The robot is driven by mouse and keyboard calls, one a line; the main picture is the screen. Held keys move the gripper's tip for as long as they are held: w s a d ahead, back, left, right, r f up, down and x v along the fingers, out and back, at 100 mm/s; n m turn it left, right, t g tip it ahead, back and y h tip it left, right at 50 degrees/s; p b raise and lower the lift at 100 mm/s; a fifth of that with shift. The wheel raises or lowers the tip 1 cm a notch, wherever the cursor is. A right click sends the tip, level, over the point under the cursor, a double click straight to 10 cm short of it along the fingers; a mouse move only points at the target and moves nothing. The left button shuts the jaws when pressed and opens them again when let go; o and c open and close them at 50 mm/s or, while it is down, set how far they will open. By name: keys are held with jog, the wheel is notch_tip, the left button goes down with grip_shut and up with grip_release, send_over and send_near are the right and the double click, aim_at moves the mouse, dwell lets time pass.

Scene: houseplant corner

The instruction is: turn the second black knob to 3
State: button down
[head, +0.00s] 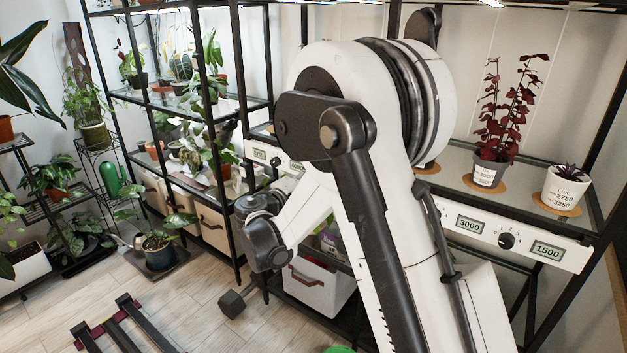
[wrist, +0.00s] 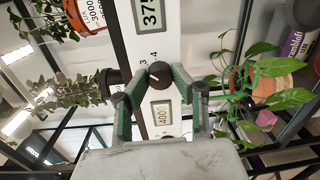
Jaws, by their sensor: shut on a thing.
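A round black knob (wrist: 159,76) sits on a white panel strip (wrist: 127,30) in the wrist view, which is turned sideways. Digits 3 and 4 are printed beside it; a pale mark on its face points roughly up-left, but I cannot read the exact setting. My gripper (wrist: 161,74) has its two green-padded fingers on either side of the knob, shut on it. A display reading about 375 (wrist: 152,12), partly cut off, is above it, and one reading about 400 (wrist: 161,113) is below.
In the head view another black knob (head: 506,241) sits between displays 3000 (head: 469,225) and 1500 (head: 547,250). A red-leaved plant (head: 503,115) and a white pot (head: 562,190) stand on the shelf above. In the wrist view, potted plants crowd both sides of the strip.

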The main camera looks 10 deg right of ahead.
jog(key=c, duration=1.4)
grip_release()
jog(key=shift+c, duration=0.2)
jog(key=v, duration=1.2)
